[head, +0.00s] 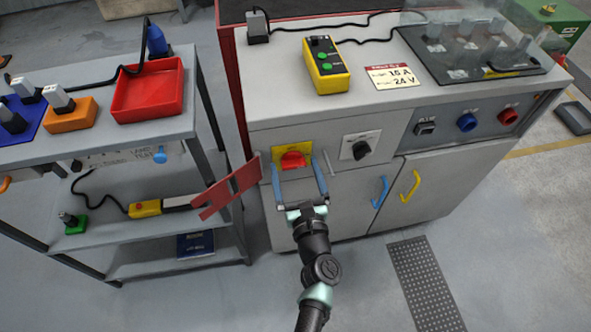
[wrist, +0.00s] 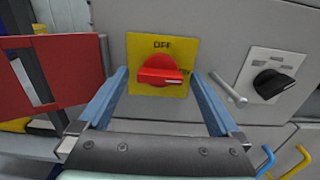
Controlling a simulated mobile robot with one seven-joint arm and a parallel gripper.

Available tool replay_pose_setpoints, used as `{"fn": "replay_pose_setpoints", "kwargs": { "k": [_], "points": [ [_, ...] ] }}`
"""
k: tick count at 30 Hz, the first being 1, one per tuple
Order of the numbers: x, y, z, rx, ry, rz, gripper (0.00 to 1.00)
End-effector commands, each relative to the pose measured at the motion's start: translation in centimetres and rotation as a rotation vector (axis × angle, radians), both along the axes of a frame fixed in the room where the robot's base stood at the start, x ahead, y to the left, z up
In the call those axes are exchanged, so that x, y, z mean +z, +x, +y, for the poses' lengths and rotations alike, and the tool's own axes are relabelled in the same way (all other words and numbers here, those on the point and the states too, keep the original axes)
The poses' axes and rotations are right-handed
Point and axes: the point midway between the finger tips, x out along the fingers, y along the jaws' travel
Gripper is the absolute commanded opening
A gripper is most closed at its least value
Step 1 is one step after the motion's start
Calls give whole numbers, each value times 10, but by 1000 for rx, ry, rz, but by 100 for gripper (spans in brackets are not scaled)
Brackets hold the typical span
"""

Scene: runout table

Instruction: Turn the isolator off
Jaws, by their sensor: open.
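The isolator is a red rotary handle (head: 292,160) on a yellow plate (head: 278,149) on the bench's front panel. In the wrist view the red handle (wrist: 161,71) lies roughly level, its narrow end pointing right, and the yellow plate (wrist: 143,50) reads OFF at the top. My gripper (head: 299,168) is open, its two blue fingers on either side of the plate, left and right of the handle. The wrist view shows the same open gripper (wrist: 160,85) with nothing between the fingers but the handle beyond. Whether the fingers touch the panel cannot be told.
A red flap (head: 230,188) juts out left of my gripper. A black knob (head: 361,150) and a small grey rod (wrist: 228,88) are close on the right. Cabinet handles, blue (head: 381,192) and yellow (head: 410,185), stick out lower right. A shelf trolley (head: 165,155) stands left.

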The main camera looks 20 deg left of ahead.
Motion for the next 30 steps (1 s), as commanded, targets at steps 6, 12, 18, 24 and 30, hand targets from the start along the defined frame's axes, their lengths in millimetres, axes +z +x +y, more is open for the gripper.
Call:
{"fn": "replay_pose_setpoints", "kwargs": {
  "k": [6, 12, 18, 24, 30],
  "points": [
    [0, 0, 0, 0, 0, 0, 99],
    [0, 0, 0, 0, 1, -1, 67],
    [0, 0, 0, 0, 0, -1, 31],
    [0, 0, 0, 0, -2, -3, 13],
    [-1, 0, 0, 0, -32, -24, 13]
  ]
}}
